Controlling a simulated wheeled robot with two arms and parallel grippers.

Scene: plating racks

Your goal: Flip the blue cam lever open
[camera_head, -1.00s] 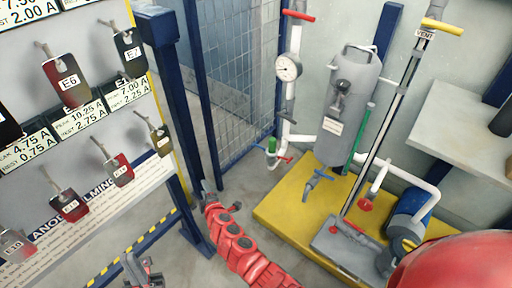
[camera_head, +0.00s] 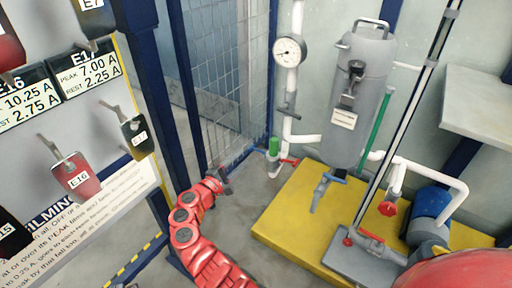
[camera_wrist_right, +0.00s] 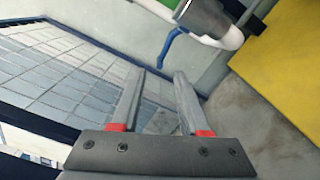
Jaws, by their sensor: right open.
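A blue lever (camera_head: 259,149) sticks out to the left of a small fitting with a green body (camera_head: 274,147), low on the white pipe. A red lever (camera_head: 288,161) is on the fitting's other side. In the right wrist view the blue lever (camera_wrist_right: 172,44) hangs bent below the grey-and-green fitting (camera_wrist_right: 200,14), beyond the fingertips. My right gripper (camera_head: 224,180) is left of and below the fitting, apart from it. In the wrist view its two fingers (camera_wrist_right: 158,78) are spread and empty. Only a sliver at the bottom left edge may be my left gripper (camera_head: 126,286).
A mesh fence (camera_head: 225,80) stands close behind my right gripper. A yellow platform (camera_head: 290,205) carries a grey tank (camera_head: 358,95) and a second blue-handled valve (camera_head: 333,178). A tag board (camera_head: 90,130) is at the left. Floor between is clear.

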